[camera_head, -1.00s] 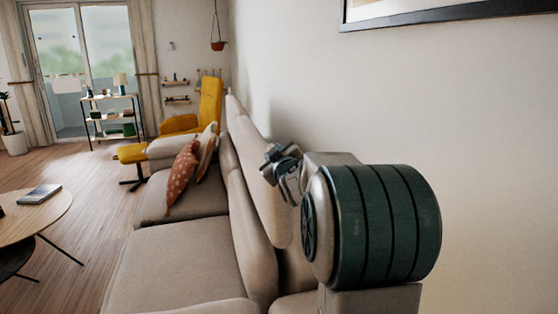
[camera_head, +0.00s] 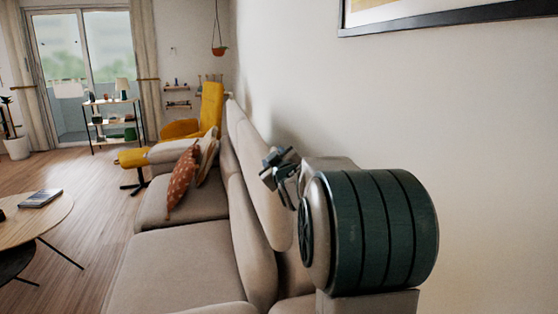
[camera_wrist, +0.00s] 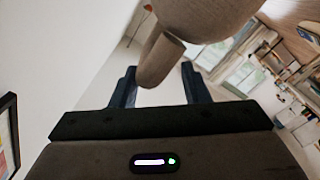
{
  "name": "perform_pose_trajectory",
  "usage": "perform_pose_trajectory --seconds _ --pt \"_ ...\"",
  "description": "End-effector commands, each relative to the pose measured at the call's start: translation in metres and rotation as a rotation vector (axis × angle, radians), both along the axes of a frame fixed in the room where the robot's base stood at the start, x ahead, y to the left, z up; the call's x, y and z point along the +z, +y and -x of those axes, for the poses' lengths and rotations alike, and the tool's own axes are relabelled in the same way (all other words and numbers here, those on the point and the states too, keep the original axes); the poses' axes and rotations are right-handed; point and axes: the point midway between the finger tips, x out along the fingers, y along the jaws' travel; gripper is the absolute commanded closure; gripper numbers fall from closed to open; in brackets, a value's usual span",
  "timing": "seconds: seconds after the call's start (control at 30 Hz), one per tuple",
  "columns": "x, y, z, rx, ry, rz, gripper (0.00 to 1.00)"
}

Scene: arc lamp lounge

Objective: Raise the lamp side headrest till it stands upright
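The beige sofa (camera_head: 185,262) runs along the wall, with back cushions on its wall side. A tall beige headrest (camera_head: 262,200) stands at the back, just left of my gripper (camera_head: 280,168). In the wrist view my gripper (camera_wrist: 159,86) is open, with its two dark fingers apart. The narrow end of a beige padded piece (camera_wrist: 160,60), which looks like a headrest, shows in the gap between the fingers. I cannot tell whether they touch it. A larger beige cushion (camera_wrist: 205,14) is above it in that view. The arc lamp is not in view.
The wall with a framed picture (camera_head: 440,14) is close on the right. Orange and light pillows (camera_head: 183,178) lie on the far sofa seat. A round table (camera_head: 36,215) stands at left, and a yellow chair (camera_head: 211,108) is at the back. Floor is free between table and sofa.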

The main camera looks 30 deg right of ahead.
Motion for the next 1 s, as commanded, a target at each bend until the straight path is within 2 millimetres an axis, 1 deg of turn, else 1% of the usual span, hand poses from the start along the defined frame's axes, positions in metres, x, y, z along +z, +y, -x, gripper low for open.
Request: perform_pose_trajectory --seconds 0.13,0.23,0.7,0.9,1.0 --pt "0.001 0.001 0.006 -0.001 -0.002 0.001 0.59" --pt "0.001 0.003 0.018 -0.001 -0.002 0.001 0.59" --pt "0.001 0.023 0.102 0.003 -0.002 0.001 0.59" --pt "0.001 0.028 0.127 0.002 -0.001 0.001 0.59" --pt "0.000 0.030 0.134 0.002 0.000 0.000 0.59"
